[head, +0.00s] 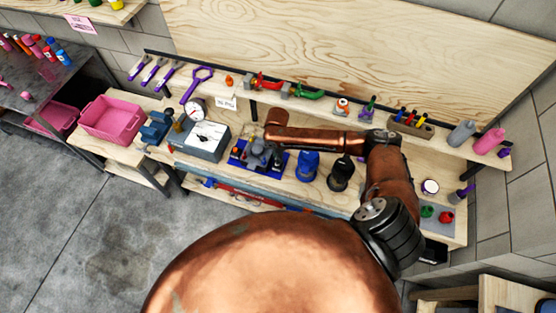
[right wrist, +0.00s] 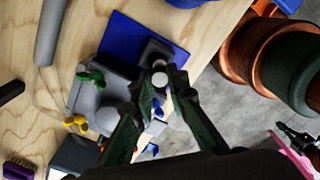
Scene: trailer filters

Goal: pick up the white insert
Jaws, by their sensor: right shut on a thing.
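The white insert (right wrist: 160,79) shows in the right wrist view as a small pale round piece between my right gripper's fingertips. My right gripper (right wrist: 163,83) is shut on it. Just beyond it is a dark square-topped part (right wrist: 156,55) on a blue mat (right wrist: 122,36); I cannot tell whether the insert is clear of that part. In the head view my right gripper (head: 260,159) is over the blue mat (head: 277,168) on the workbench, and the insert cannot be made out there.
A blue canister (head: 307,166) and a black canister (head: 341,173) stand right of the mat. A grey gauge box (head: 204,151) stands to its left. A shelf with tools (head: 300,103) runs behind. Pink bins (head: 113,118) are at the left.

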